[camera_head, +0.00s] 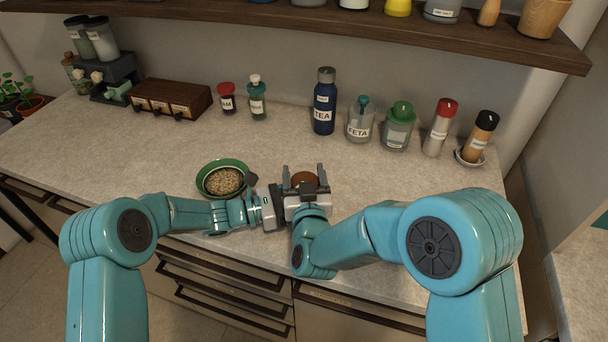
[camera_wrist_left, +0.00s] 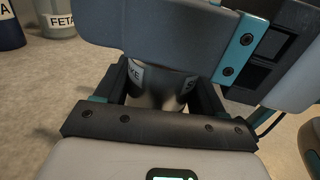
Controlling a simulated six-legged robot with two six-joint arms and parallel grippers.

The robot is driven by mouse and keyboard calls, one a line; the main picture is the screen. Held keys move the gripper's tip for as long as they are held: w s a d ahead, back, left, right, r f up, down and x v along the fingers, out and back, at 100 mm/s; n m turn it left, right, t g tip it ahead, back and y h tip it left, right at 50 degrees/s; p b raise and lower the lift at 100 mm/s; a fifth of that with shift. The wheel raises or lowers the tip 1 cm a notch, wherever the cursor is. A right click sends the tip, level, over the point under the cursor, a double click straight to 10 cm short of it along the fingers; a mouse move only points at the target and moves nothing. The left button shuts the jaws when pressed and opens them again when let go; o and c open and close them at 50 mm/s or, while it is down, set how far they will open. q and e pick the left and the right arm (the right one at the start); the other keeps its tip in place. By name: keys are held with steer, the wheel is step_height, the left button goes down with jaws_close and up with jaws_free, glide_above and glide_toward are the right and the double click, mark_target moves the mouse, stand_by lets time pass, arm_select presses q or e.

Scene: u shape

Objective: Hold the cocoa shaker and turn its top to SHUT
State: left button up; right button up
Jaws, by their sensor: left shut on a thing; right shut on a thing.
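The cocoa shaker shows a brown round top (camera_head: 304,179) in the head view, at the front middle of the counter. In the left wrist view its shiny metal body (camera_wrist_left: 158,90) carries white labels with partly hidden letters. My left gripper (camera_wrist_left: 165,95) is shut around the body from the left. My right gripper (camera_head: 304,176) is shut on the top, one dark finger on each side. The body is hidden behind my grippers in the head view. I cannot read the top's setting.
A green bowl of grainy food (camera_head: 222,180) stands just left of the grippers. Along the back are a blue TEA bottle (camera_head: 325,105), a FETA jar (camera_head: 360,122), a green-lidded jar (camera_head: 398,130) and other containers.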

steer(key=n+g+y, duration=0.1)
steer(key=n+y, duration=0.2)
steer(key=y, duration=0.2)
steer(key=shift+s+a+n+g+y, duration=0.15)
steer(key=shift+a+n+g+y, duration=0.15)
steer(key=shift+n+g+y, duration=0.4)
steer(key=o, duration=1)
steer(key=v, duration=1.2)
steer(key=shift+f, duration=0.15)
